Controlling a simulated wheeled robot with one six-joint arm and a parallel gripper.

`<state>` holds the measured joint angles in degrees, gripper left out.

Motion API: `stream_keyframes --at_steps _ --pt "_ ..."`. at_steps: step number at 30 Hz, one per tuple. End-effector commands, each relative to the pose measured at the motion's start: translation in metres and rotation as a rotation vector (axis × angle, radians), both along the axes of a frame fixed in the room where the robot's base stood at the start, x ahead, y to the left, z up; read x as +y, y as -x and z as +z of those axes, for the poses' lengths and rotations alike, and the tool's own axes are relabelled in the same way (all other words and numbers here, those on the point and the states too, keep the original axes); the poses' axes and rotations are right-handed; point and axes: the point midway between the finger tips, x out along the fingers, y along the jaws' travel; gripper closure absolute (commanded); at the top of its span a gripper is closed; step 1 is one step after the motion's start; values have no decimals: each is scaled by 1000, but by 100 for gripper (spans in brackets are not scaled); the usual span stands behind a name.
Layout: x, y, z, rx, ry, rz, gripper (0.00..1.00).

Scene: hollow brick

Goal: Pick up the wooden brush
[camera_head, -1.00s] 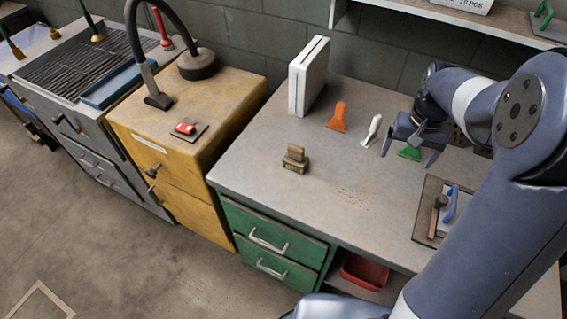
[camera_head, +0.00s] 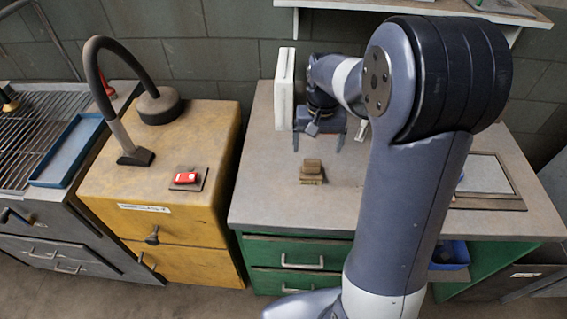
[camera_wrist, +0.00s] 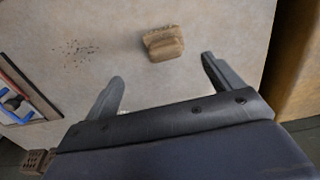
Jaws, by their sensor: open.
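The wooden brush (camera_head: 312,174) is a small brown block with a raised grip, sitting on the grey worktop near its front left. In the wrist view the brush (camera_wrist: 163,43) lies beyond my fingertips, roughly in line with the gap between them. My gripper (camera_head: 318,141) is open and empty, with its fingers pointing down, behind the brush in the head view. In the wrist view my gripper (camera_wrist: 162,69) shows both fingers apart, with bare worktop between them. The fingers do not appear to touch the brush.
A white upright box (camera_head: 284,90) stands close to the left of my gripper. A yellow cabinet (camera_head: 190,225) with a red item (camera_head: 186,177) on top adjoins the worktop. A framed board with a blue-handled tool (camera_wrist: 14,101) lies to one side. The worktop around the brush is clear.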

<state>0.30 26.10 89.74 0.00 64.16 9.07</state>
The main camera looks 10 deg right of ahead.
Motion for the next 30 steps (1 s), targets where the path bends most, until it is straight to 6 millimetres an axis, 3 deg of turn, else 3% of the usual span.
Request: stream_keyframes --at_steps 4,12,17,30 --pt "0 0 -7 3 0 0 13" --pt "0 1 -48 5 0 0 13" --pt "0 1 -58 2 0 0 13" --pt "2 4 -107 1 0 0 13"
